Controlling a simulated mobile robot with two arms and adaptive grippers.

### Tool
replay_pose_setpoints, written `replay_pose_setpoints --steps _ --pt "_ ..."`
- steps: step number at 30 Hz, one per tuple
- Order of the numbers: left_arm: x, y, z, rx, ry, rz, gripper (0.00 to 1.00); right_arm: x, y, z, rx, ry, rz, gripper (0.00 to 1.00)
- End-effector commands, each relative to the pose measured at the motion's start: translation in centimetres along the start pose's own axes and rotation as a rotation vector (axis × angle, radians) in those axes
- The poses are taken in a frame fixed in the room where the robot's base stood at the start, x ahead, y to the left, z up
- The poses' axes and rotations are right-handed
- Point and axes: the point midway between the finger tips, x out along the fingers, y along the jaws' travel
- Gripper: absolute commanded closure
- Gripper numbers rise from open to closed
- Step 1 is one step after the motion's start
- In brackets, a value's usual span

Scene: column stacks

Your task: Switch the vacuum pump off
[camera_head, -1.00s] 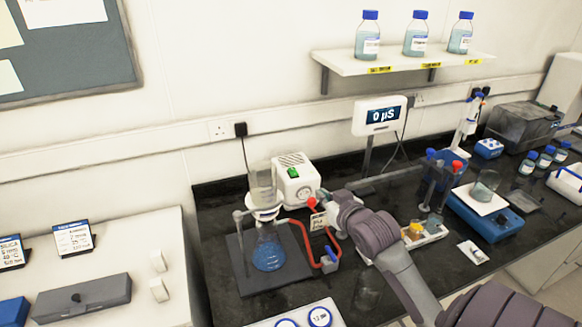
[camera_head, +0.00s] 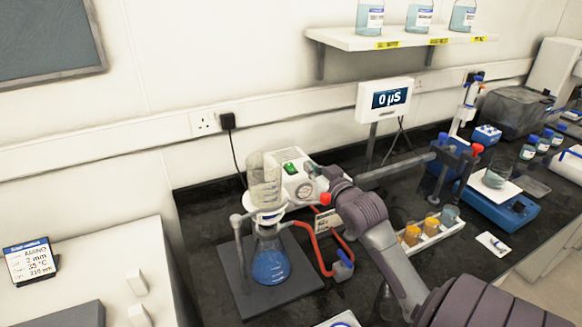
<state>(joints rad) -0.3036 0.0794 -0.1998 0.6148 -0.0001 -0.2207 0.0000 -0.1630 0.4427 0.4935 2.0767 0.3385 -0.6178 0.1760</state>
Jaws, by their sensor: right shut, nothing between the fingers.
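The vacuum pump (camera_head: 285,158) is a white box at the back of the dark bench, with a round gauge on its front. A green switch (camera_head: 290,167) sits on its top and looks lit. My right gripper (camera_head: 322,172) is shut and empty, just right of the pump's front. My wrist partly hides its fingers, so I cannot tell if it touches the pump. My left gripper is not in view.
A filter flask (camera_head: 270,265) with blue liquid and a glass funnel (camera_head: 264,185) stand in front of the pump. A red hose (camera_head: 312,250) runs beside them. A rack of vials (camera_head: 432,235) lies to the right. A meter display (camera_head: 385,98) stands behind.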

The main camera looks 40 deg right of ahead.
Motion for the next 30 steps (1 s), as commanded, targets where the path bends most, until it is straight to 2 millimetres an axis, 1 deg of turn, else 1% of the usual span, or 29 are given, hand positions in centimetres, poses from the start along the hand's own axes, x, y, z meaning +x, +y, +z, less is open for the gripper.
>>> replay_pose_setpoints --steps 5,8,10,14,21,23,25,30 --pt "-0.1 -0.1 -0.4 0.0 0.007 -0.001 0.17 0.1 0.0 -0.1 0.0 0.0 0.0 1.0" --pt "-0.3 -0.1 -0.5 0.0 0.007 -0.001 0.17 0.6 0.0 -0.2 0.001 0.0 -0.001 1.0" --pt "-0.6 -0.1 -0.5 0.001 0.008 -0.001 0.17 1.4 0.0 -0.2 0.002 -0.001 0.0 1.0" --pt "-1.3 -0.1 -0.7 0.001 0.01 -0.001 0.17 3.8 0.0 -0.3 0.003 -0.001 0.001 1.0" --pt "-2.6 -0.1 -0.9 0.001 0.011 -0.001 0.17 9.1 0.0 -0.4 0.001 -0.001 0.001 1.0" --pt "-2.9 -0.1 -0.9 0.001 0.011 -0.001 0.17 10.1 0.0 -0.4 0.001 -0.001 0.001 1.0" --pt "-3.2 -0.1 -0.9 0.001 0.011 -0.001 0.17 10.4 0.0 1.2 0.002 -0.007 0.0 1.0" --pt "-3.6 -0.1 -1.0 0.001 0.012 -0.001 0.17 10.8 0.0 3.1 0.0 -0.004 0.001 1.0"
